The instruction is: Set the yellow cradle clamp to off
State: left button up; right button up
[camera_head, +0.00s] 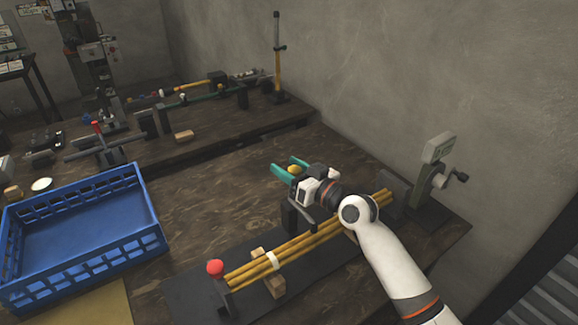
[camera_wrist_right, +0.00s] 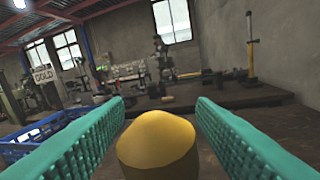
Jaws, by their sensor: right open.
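The yellow rounded knob of the cradle clamp (camera_head: 294,170) shows beside my right gripper's teal fingers in the head view. In the right wrist view the yellow knob (camera_wrist_right: 158,145) sits between the two fingers, with a visible gap to the right finger. My right gripper (camera_head: 285,166) is open around or just above the knob; I cannot tell the exact depth. My left gripper is not in view.
A bundle of yellow rods (camera_head: 305,245) lies in a fixture beneath my right arm. A red-knobbed lever (camera_head: 215,268) stands at its near end. A grey device with a crank (camera_head: 438,150) stands at right. A blue crate (camera_head: 150,205) is at left. The table's middle is clear.

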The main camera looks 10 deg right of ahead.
jog(key=shift+w+a, duration=0.1)
jog(key=shift+w, duration=0.05)
jog(key=shift+c, duration=0.5)
grip_shut()
